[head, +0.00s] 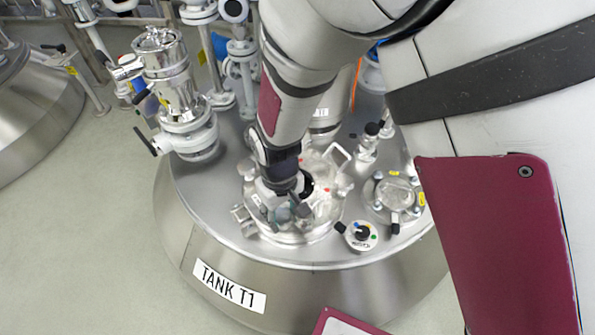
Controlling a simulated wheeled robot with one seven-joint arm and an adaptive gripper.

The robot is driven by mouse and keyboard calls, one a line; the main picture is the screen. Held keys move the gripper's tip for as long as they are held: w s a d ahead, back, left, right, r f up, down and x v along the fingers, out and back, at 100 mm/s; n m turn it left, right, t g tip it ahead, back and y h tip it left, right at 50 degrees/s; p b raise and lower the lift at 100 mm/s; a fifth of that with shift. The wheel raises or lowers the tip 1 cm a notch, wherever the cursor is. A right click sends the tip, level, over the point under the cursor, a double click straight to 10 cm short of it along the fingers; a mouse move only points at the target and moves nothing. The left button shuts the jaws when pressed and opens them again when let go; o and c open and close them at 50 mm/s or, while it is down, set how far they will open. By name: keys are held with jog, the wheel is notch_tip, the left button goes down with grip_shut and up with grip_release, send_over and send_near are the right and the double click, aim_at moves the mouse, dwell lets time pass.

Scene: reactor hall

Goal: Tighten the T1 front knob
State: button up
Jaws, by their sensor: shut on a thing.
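Tank T1, with its label "TANK T1" (229,286), stands in the middle of the head view. A round hatch (318,222) with a clear lid sits on its top. My arm reaches down from above. My gripper (283,213) is at the front-left part of the hatch rim, pointing down, and is shut on the front knob. The knob itself is mostly hidden by the fingers, so its turn and its seat on the rim cannot be told.
A small round dial switch (361,236) sits right of the hatch, near the tank's front edge. A flanged sight glass (395,191) is farther right. A tall chrome fitting (168,75) with black handles rises at the left. Pipes and valves stand behind.

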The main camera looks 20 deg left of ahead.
aim_at(283, 215)
jog(key=shift+r, duration=0.1)
jog(key=o, duration=1.1)
jog(key=shift+o, duration=0.2)
notch_tip(283, 215, up, 12)
